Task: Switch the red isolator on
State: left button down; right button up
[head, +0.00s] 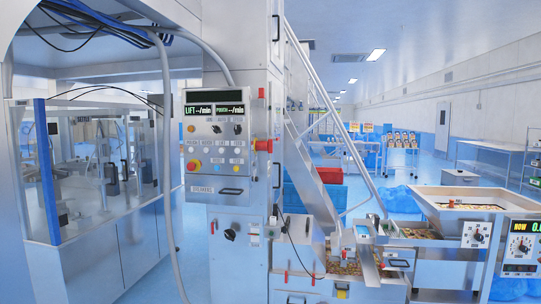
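A red rotary knob on a yellow plate, which looks like the isolator (262,145), sticks out from the right side of the steel control cabinet (236,262) in the head view. It is small and side-on, so I cannot tell its switch position. The control panel (217,173) on the cabinet front carries displays, several buttons and a red mushroom button (193,164) on yellow at its lower left. The displays read LIFT and POUCH with dashes before "/min". Neither of my grippers is in view.
A glass-guarded machine (85,170) stands at left, with a grey hose hanging in front of the cabinet. An inclined conveyor (310,165), snack hoppers (470,208) and a weigher panel (521,245) stand at right. Blue floor is open farther back.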

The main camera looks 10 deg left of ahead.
aim_at(266, 145)
jog(key=i+l, duration=0.1)
jog(key=i, duration=0.6)
jog(key=i+l, duration=0.1)
jog(key=i, duration=0.6)
jog(key=i+u, duration=0.1)
jog(key=i, duration=0.6)
jog(key=i+l, duration=0.2)
jog(key=i, duration=0.5)
jog(key=i+l, duration=0.15)
jog(key=i, duration=0.55)
